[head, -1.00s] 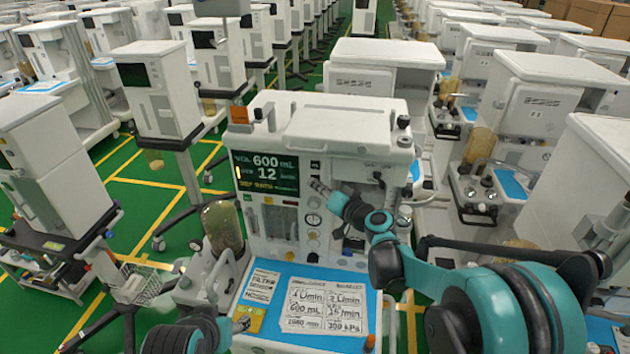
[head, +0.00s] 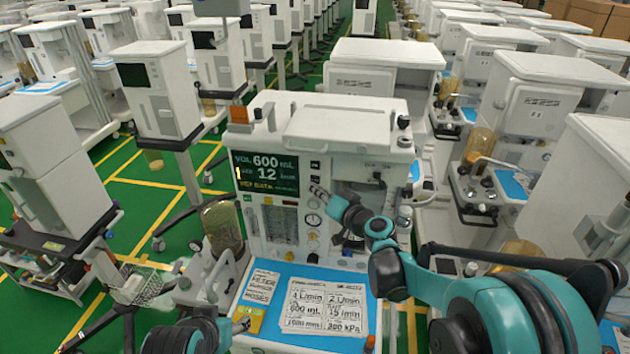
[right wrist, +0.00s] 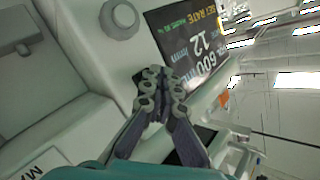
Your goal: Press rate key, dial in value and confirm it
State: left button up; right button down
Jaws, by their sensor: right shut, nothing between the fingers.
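The anaesthesia machine (head: 345,150) stands upright in front of me. Its dark screen (head: 265,174) shows 600 mL and 12. Small dark keys (head: 315,165) run down the panel beside the screen, and a round knob (head: 313,219) sits lower. My right gripper (head: 317,190) is shut and empty at the keys; its closed tips (right wrist: 163,80) hide what lies behind them, so contact cannot be told. My left gripper (head: 240,325) is low at the left; its jaws are unclear.
A blue work surface (head: 375,285) holds a printed sheet (head: 320,304) with values including 600 mL and 15 /min. A smaller label (head: 264,285) lies left of it. Other white carts (head: 160,90) crowd both sides. Green floor (head: 150,195) shows at left.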

jog(key=shift+s+a, duration=0.25)
jog(key=shift+s, duration=1)
jog(key=shift+s+a, duration=0.25)
jog(key=shift+s, duration=1)
jog(key=s+d+f+g+h+b, duration=0.3)
jog(key=s+d+f+b, duration=0.4)
jog(key=s+f, duration=0.4)
jog(key=s+d+f+g+h+b, duration=0.3)
jog(key=s+d+f+h+b, duration=0.3)
jog(key=s, duration=1.1)
jog(key=d+f+b, duration=0.2)
jog(key=d+f, duration=0.2)
jog(key=f, duration=0.2)
jog(key=shift+s+d+f+n+g, duration=0.2)
jog(key=shift+d+f+n+g, duration=0.05)
jog(key=shift+n+g, duration=0.05)
